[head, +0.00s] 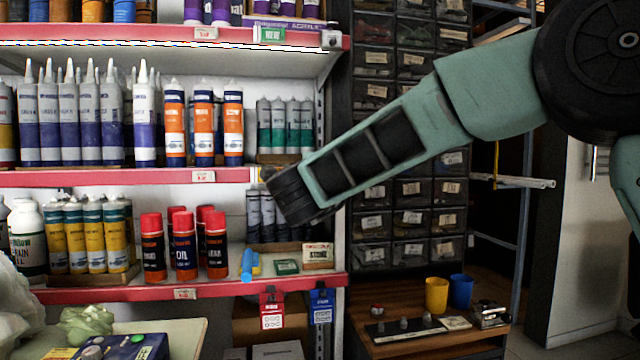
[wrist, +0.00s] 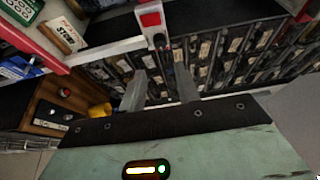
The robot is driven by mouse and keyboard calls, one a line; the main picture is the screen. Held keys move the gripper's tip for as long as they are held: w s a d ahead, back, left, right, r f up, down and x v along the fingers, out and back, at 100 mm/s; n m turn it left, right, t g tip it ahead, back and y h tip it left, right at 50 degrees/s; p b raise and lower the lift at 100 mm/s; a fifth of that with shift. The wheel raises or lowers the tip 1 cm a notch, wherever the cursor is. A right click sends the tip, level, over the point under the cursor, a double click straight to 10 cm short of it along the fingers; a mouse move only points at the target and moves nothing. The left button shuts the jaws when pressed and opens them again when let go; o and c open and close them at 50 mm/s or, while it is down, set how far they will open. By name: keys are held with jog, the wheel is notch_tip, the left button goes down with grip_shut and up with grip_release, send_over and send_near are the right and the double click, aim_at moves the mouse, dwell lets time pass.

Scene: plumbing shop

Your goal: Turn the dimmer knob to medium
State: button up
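No knob is clearly marked as the dimmer knob. A small white box with a red square (wrist: 151,19) and a dark, knob-like part (wrist: 159,41) shows at the top of the wrist view, just beyond my fingers; it may be the dimmer, but I cannot read a setting. My gripper (wrist: 161,72) has its two pale fingers apart, with nothing seen between them. In the head view my wrist reaches left in front of the shelf's right end; its fingers are hidden there.
A dark strip with several small knobs (head: 403,326) lies on the wooden bench, near a yellow cup (head: 437,295) and a blue cup (head: 460,291). Red-capped cans (head: 184,245) stand on the red-edged shelf. Drawer cabinets (head: 410,191) stand behind my arm.

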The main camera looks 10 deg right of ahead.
jog(key=v, duration=0.6)
jog(key=shift+s, duration=0.15)
